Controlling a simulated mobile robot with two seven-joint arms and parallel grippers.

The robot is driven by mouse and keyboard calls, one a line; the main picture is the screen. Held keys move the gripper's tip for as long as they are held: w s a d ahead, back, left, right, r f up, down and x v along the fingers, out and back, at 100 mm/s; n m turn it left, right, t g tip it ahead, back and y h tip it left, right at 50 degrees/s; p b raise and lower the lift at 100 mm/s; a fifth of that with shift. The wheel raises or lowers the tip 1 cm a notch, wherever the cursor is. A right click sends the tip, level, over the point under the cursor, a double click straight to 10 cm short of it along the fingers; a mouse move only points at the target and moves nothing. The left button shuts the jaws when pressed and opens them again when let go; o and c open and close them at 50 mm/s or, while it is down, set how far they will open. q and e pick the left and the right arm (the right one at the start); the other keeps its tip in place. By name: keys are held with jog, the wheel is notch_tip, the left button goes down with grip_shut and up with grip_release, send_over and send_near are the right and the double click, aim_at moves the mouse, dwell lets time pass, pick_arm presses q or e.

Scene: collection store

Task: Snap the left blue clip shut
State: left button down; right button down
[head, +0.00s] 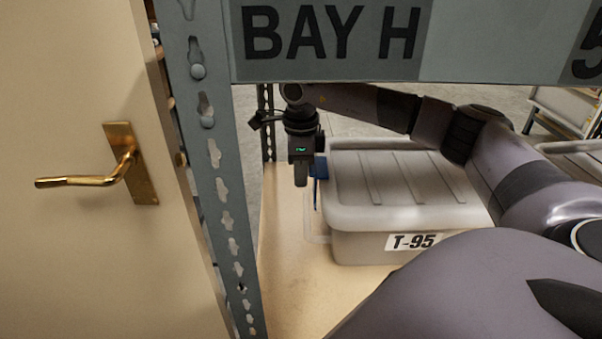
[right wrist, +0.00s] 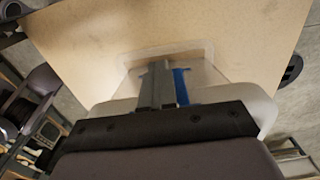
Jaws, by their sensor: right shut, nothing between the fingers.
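The grey lidded box (head: 405,190) labelled T-95 stands on the shelf board, with its lid on. The left blue clip (head: 320,168) is at the box's left end, by the lid rim, partly hidden by my gripper. It also shows as a blue strip in the right wrist view (right wrist: 181,86). I cannot tell how far the clip is closed. My right gripper (head: 301,180) points down just left of the clip. Its fingers (right wrist: 157,88) are shut and empty, close beside the blue strip; contact is unclear. My left gripper is out of view.
The shelf board (head: 285,265) is bare left of and in front of the box. A perforated grey post (head: 215,175) and the BAY H beam (head: 400,40) frame the opening. A door with a brass handle (head: 90,180) is at the left.

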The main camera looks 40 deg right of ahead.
dwell(0.3)
grip_release()
notch_tip(320, 180, up, 7)
dwell(0.6)
dwell(0.5)
